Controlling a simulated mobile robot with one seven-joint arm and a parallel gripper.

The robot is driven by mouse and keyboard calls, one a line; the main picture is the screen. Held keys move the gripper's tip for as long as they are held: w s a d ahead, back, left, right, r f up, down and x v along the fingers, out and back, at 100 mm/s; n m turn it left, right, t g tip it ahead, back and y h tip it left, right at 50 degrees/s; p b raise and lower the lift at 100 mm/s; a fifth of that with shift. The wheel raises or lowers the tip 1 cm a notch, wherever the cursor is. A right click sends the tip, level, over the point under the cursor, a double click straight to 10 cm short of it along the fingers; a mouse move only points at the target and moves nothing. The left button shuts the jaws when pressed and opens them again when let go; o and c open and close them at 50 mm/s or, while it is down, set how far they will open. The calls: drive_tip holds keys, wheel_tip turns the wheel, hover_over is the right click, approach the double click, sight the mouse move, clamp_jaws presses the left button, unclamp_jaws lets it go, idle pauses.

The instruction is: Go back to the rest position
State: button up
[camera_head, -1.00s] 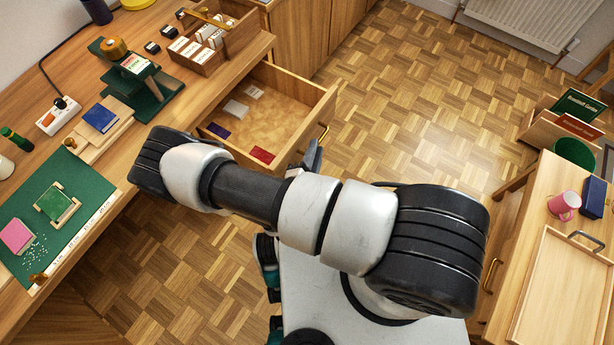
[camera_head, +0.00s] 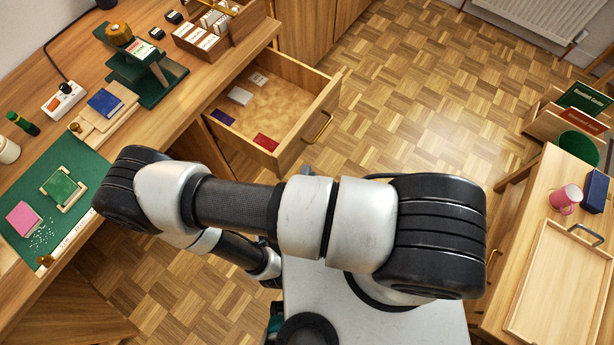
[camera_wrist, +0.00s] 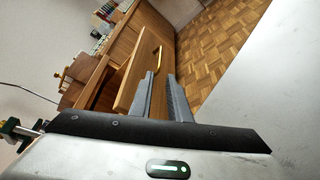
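My gripper (camera_wrist: 162,98) shows in the wrist view with its two grey fingers apart and nothing between them. Beyond the fingers is the wooden front of a drawer (camera_wrist: 130,82) with a brass handle. In the head view my arm stretches across the lower middle and hides most or all of the gripper. There the open drawer (camera_head: 290,150) lies beyond my arm, holding a red card (camera_head: 266,142), a purple card (camera_head: 223,117) and pale items.
A desk with a green mat (camera_head: 84,155), white power strip (camera_head: 64,98) and green stand (camera_head: 150,85) runs along the left. Parquet floor (camera_head: 430,110) beyond is clear.

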idle(0.3)
drive_tip(key=w+d+r+m+g+h, duration=0.2)
drive_tip(key=r+m+g+h, duration=0.15)
drive_tip(key=r, duration=0.35)
drive_tip(key=w+d+r+m+g+h, duration=0.2)
drive_tip(key=r+m+g, duration=0.1)
drive_tip(key=r+m, duration=0.3)
drive_tip(key=w+d+r+m+g+h, duration=0.2)
drive_tip(key=r+m+g, duration=0.15)
drive_tip(key=r, duration=0.45)
drive_tip(key=s+d+r+m+y+p, duration=0.1)
drive_tip(key=r+y+p, duration=0.3)
drive_tip(key=r, duration=0.8)
drive_tip(key=s+d+r+m+y+p, duration=0.2)
drive_tip(key=r+m+y+p, duration=0.2)
drive_tip(key=r, duration=0.8)
drive_tip(key=s+d+r+m+t+y+p, duration=0.1)
drive_tip(key=r+y+p, duration=0.3)
drive_tip(key=r, duration=0.8)
drive_tip(key=shift+s+d+m+p, duration=0.3)
drive_tip(key=shift+s+d+m, duration=0.3)
drive_tip(key=shift+s+m, duration=0.25)
drive_tip(key=shift+w+r, duration=0.1)
